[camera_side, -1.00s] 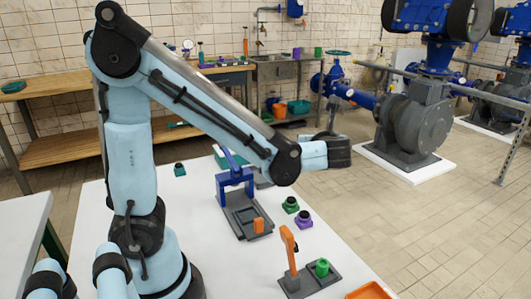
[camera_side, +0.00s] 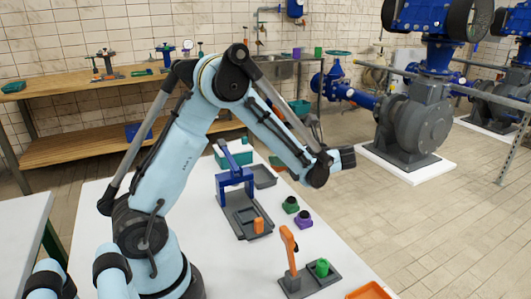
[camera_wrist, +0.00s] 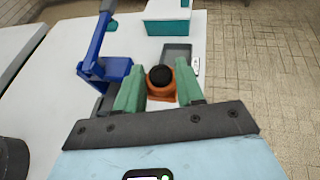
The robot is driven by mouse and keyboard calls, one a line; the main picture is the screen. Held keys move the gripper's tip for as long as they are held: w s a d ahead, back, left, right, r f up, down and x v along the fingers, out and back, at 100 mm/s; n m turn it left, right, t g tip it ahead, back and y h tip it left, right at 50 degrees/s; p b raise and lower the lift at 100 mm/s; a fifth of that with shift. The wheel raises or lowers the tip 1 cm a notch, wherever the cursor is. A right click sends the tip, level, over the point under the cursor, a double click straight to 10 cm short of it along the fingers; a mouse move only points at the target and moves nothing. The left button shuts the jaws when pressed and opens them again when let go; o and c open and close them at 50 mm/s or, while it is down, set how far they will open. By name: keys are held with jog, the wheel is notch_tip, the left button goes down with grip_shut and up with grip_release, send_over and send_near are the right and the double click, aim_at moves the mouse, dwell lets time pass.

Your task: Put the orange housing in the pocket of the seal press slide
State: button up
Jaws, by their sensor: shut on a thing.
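The orange housing (camera_wrist: 161,97), with a black round top, sits between the green fingers of my gripper (camera_wrist: 160,93) in the wrist view, and the gripper is shut on it. The seal press (camera_side: 235,182) has a blue frame and lever over a grey base. Its grey slide (camera_side: 243,216) has an orange block (camera_side: 259,225) at the front end; I cannot make out the pocket clearly. The blue press (camera_wrist: 112,68) stands left of the gripper in the wrist view.
A green piece (camera_side: 291,204) and a purple piece (camera_side: 304,219) stand right of the press. A fixture with an orange lever (camera_side: 290,250) and a green part (camera_side: 322,267) is nearer, by an orange tray (camera_side: 370,292). A grey tray (camera_wrist: 177,53) and a teal-and-white box (camera_wrist: 168,20) lie beyond the gripper.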

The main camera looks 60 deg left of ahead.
jog(key=shift+f, duration=0.1)
jog(key=shift+f, duration=4.7)
jog(key=shift+f, duration=0.2)
jog(key=o, duration=1.1)
jog(key=shift+o, duration=0.2)
